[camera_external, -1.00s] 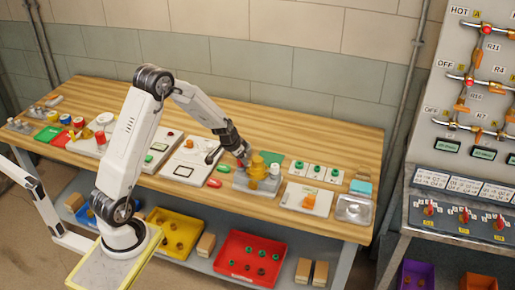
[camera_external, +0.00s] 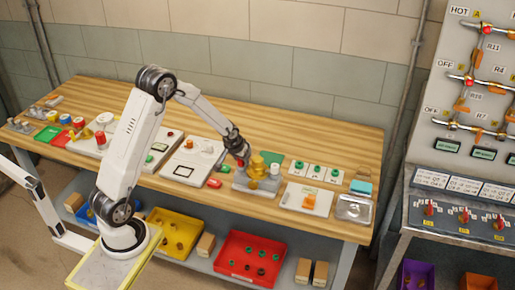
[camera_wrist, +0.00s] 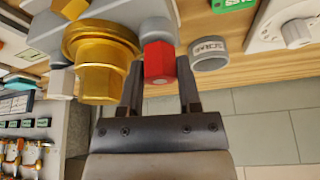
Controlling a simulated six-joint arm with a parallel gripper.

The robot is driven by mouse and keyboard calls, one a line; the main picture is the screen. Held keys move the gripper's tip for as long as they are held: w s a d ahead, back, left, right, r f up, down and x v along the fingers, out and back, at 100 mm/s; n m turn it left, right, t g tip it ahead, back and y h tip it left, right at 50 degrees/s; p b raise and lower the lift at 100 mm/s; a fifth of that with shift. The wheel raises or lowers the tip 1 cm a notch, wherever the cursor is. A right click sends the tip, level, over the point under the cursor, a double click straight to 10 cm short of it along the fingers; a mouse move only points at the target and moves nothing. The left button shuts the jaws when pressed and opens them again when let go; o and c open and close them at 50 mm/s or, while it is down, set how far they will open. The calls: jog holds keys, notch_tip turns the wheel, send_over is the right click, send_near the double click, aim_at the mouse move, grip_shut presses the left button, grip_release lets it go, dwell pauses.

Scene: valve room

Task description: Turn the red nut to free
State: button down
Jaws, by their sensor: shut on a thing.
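The red nut (camera_wrist: 160,63) sits between my two fingers in the wrist view, with its hexagonal end facing the camera. It is on a grey block beside a large brass fitting (camera_wrist: 100,80). My gripper (camera_wrist: 160,80) is shut on the red nut, one finger on each side. In the external view my gripper (camera_external: 243,163) reaches down to the left side of the brass fitting (camera_external: 258,166) on its grey base (camera_external: 262,185). The nut is very small there. Its thread is hidden.
A grey round piece marked SCRAP (camera_wrist: 209,53) stands close to the right finger in the wrist view. A white panel with a knob (camera_wrist: 298,33) is farther right.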

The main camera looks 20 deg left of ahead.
jog(key=shift+n+y, duration=0.4)
jog(key=shift+n, duration=0.6)
jog(key=shift+n+y, duration=0.6)
jog(key=shift+n, duration=1)
jog(key=shift+n+g+y, duration=0.25)
jog(key=shift+n+y, duration=0.2)
jog(key=shift+n, duration=0.85)
jog(key=shift+n+g+y, duration=0.25)
jog(key=shift+n+y, duration=0.2)
jog(key=shift+n, duration=0.85)
jog(key=shift+c, duration=1.4)
grip_release()
jog(key=shift+r, duration=0.1)
jog(key=v, duration=0.7)
jog(key=shift+d+r, duration=0.15)
jog(key=shift+r, duration=0.1)
